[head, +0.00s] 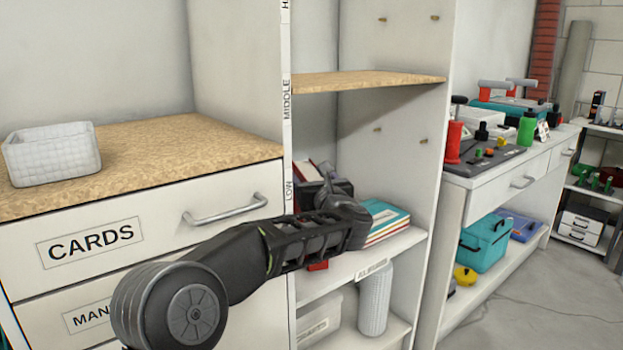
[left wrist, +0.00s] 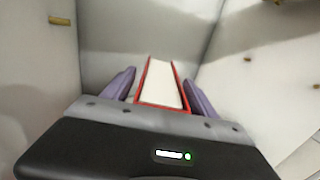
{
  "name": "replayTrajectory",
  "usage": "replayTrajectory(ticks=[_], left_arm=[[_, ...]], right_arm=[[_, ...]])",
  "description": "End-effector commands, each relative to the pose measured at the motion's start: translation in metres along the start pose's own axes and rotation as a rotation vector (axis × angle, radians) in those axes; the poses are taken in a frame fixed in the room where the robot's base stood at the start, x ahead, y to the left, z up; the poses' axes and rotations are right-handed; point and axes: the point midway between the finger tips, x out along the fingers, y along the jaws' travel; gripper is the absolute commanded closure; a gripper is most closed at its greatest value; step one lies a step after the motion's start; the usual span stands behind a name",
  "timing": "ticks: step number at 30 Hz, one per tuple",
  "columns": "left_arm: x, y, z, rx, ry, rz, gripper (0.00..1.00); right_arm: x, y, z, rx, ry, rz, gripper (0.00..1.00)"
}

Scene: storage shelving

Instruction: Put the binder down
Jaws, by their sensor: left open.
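The red binder (left wrist: 160,84), with white pages showing, is between the two purple fingers of my left gripper (left wrist: 161,90) in the left wrist view. The fingers are open, one on each side; whether either touches it I cannot tell. In the head view my left gripper (head: 335,198) reaches into the low compartment of the open shelf (head: 402,243). It hides most of the binder there; a red and white part (head: 307,172) shows behind it, and a red patch (head: 318,265) shows below the arm. My right gripper is not in view.
Several flat books (head: 386,221) lie stacked right of the gripper. The middle board (head: 368,81) above is bare. A white basket (head: 52,153) stands on the drawer cabinet (head: 165,160) at left. A grey cylinder (head: 375,298) and a bin (head: 320,317) stand below.

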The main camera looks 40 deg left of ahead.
Motion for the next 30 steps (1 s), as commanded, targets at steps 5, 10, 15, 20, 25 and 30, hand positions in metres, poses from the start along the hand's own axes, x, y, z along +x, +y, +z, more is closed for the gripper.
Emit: replayTrajectory(ticks=[5,10,15,20,25,30], left_arm=[[0.000,0.000,0.001,0.000,0.000,0.000,0.33],[-0.007,-0.001,0.003,0.001,0.001,-0.002,0.33],[-0.034,-0.001,0.004,0.001,0.000,-0.003,0.33],[-0.069,-0.001,0.005,0.001,-0.001,-0.003,0.33],[-0.101,-0.001,0.004,-0.001,0.000,-0.003,0.33],[-0.118,0.000,0.003,0.000,0.000,-0.001,0.33]], right_arm=[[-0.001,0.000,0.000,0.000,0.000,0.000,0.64],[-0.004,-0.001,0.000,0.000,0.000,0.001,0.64],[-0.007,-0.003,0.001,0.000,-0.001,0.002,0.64],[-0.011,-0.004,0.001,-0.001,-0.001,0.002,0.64],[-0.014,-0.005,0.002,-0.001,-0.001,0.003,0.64],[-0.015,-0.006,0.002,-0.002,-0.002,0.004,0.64]])
